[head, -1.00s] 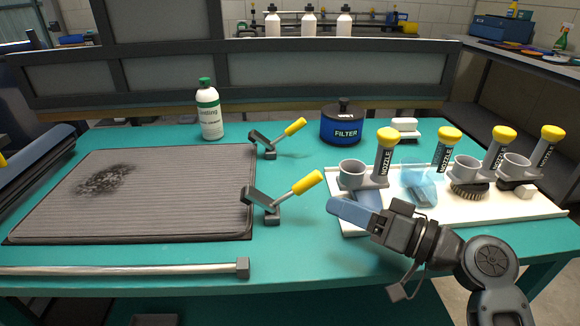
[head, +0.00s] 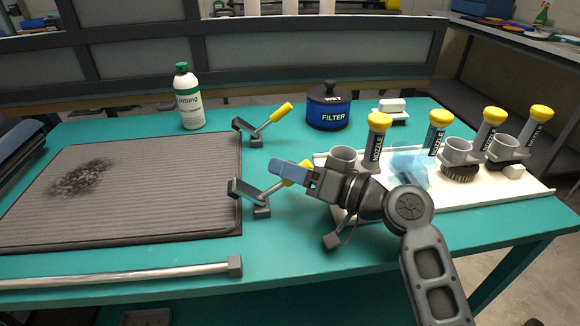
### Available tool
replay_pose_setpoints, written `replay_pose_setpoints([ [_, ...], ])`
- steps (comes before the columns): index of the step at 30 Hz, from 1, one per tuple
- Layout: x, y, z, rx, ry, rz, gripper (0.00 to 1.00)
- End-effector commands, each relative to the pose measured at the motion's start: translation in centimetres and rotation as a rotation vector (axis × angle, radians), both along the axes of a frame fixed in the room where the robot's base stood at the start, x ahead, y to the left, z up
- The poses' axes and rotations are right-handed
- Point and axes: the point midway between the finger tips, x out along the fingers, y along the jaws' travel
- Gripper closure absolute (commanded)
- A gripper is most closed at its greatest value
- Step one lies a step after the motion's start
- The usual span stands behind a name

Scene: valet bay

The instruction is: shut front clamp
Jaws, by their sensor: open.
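The front clamp (head: 261,211) stands at the right edge of the grey ribbed mat (head: 150,225). Its dark bar tilts up off the mat, and its yellow-tipped handle (head: 293,178) slants up to the right. My gripper (head: 279,170), with blue fingers, is open and overlaps the handle's yellow grip in the head view, hiding part of it. I cannot tell whether the fingers touch the grip. The rear clamp (head: 250,137) is farther back on the same edge, with its bar and yellow handle also raised.
A white tray (head: 470,203) with yellow-capped nozzles, grey cups and brushes lies at right. A blue filter can (head: 328,108) and a green-capped bottle (head: 188,98) stand at the back. A metal rod (head: 120,276) lies along the front.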

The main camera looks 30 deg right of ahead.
Motion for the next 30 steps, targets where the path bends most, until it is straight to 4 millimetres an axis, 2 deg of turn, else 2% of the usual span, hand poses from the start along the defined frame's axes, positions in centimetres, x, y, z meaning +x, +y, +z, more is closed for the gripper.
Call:
replay_pose_setpoints([
  [8, 0.22, 0.13, 0.00, 0.000, -0.001, -0.001, 0.50],
  [24, 0.20, 0.10, 0.00, 0.000, -0.001, -0.001, 0.99],
  [30, 0.19, 0.09, 0.00, 0.000, 0.000, -0.001, 1.00],
])
